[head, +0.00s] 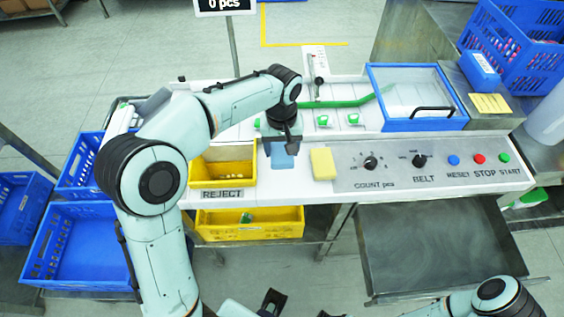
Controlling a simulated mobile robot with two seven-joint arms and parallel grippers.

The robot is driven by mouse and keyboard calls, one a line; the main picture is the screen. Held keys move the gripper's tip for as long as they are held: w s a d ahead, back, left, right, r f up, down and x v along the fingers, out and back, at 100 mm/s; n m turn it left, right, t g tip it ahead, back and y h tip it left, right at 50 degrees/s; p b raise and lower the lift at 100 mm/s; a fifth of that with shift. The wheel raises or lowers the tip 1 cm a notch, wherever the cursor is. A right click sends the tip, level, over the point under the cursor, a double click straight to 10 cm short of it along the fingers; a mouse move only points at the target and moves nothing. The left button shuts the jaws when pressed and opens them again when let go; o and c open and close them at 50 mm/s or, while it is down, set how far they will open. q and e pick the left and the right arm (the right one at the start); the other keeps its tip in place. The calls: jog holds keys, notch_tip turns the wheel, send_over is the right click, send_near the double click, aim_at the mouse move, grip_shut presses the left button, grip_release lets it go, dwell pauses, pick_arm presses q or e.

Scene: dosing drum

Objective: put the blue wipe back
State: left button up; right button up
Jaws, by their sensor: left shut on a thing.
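The blue wipe (282,160) shows as a small blue patch just below my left gripper (283,143), left of the yellow sponge. My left gripper points down over the white worktop and is shut on the wipe. The gripper and wrist hide the wipe's upper part. I cannot tell whether its lower edge touches the worktop. My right arm lies low at the bottom right. Dark parts, probably of my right gripper (255,304), show at the bottom edge, cut off, so its opening is unclear.
A yellow sponge (323,163) lies close to the right. The control panel (430,165) has knobs and coloured buttons. A yellow reject bin (223,172) stands left, and a blue-framed clear lid (415,95) lies behind. A blue pack (480,68) sits at the right.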

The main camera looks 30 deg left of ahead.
aim_at(282, 149)
pick_arm(q)
jog(key=shift+f+b, duration=0.35)
jog(key=shift+f, duration=2.8)
jog(key=shift+f, duration=0.2)
jog(key=o, duration=0.9)
jog(key=shift+o, duration=0.2)
jog(key=shift+r, duration=0.1)
notch_tip(282, 149, up, 12)
jog(key=shift+r+p, duration=0.15)
jog(key=shift+p, duration=0.8)
